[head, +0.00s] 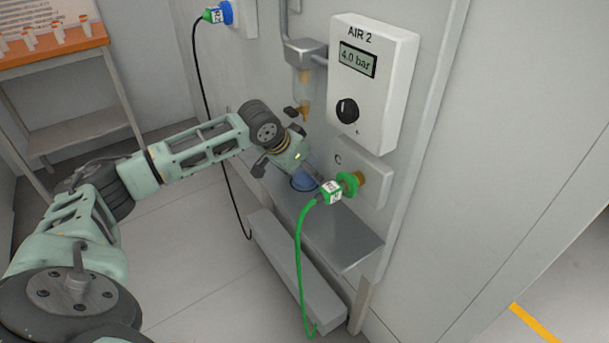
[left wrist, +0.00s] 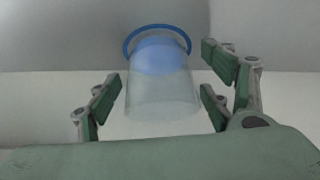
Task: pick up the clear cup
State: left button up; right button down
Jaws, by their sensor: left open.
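The clear cup (left wrist: 162,92) shows in the left wrist view as a see-through cup with a blue rim and a bluish inside. It lies between the spread fingers of my left gripper (left wrist: 163,88), with gaps visible on both sides. In the head view, a blue part of the cup (head: 303,182) shows at the metal shelf (head: 345,243), mostly hidden by my left gripper (head: 306,170). My left gripper is open and close to the cup. My right gripper is in neither view.
The green hose plug (head: 331,192) and its green cable are just right of the gripper. The AIR 2 box (head: 373,85) and a filter with an amber tip (head: 304,95) are above. A black cable (head: 206,85) hangs left. An orange-topped table (head: 55,50) stands back left.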

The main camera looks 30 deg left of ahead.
pick_arm(q)
jog(key=c, duration=1.4)
jog(key=shift+o, duration=0.2)
jog(key=shift+r, duration=0.2)
